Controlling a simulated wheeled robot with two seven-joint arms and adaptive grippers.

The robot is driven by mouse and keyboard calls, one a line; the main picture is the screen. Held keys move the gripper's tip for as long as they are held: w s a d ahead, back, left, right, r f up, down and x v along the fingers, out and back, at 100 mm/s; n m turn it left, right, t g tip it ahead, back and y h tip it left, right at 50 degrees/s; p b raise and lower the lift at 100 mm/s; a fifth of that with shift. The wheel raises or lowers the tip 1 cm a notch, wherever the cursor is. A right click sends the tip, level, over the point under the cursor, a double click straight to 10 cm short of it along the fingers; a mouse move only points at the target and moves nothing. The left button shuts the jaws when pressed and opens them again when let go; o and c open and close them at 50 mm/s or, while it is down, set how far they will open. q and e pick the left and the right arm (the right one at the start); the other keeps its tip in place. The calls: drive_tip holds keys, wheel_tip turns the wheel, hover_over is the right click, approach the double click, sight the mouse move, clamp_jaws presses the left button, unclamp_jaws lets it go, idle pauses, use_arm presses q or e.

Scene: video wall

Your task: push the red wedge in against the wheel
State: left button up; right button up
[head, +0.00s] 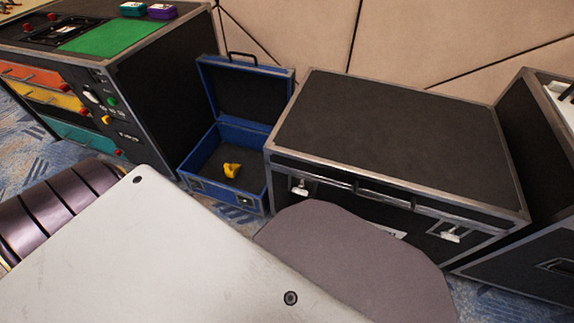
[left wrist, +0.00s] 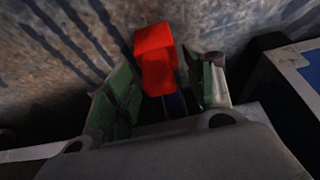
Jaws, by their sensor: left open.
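The red wedge (left wrist: 154,60) shows in the left wrist view as a bright red block just ahead of my left gripper (left wrist: 163,72). The gripper is open. Its two green-padded fingers stand on either side of the block's near end, with a visible gap at the right; I cannot tell whether the left finger touches it. A dark blue strip (left wrist: 175,104) lies between the fingers, below the block. I cannot make out the wheel in either view. Neither gripper shows in the head view, and my right gripper is in neither view.
An open blue case (head: 252,202) with a yellow object (head: 232,170) inside stands between a black drawer console (head: 160,95) and a black flight case (head: 390,130). A blue, pale-edged box (left wrist: 308,72) is right of the gripper. Patterned carpet (head: 55,150) shows at left.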

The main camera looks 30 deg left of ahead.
use_arm(q)
drive_tip(key=c, duration=0.4)
clamp_jaws()
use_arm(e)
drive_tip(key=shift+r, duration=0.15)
use_arm(q)
drive_tip(key=shift+w+a, duration=0.1)
drive_tip(key=shift+w, duration=0.05)
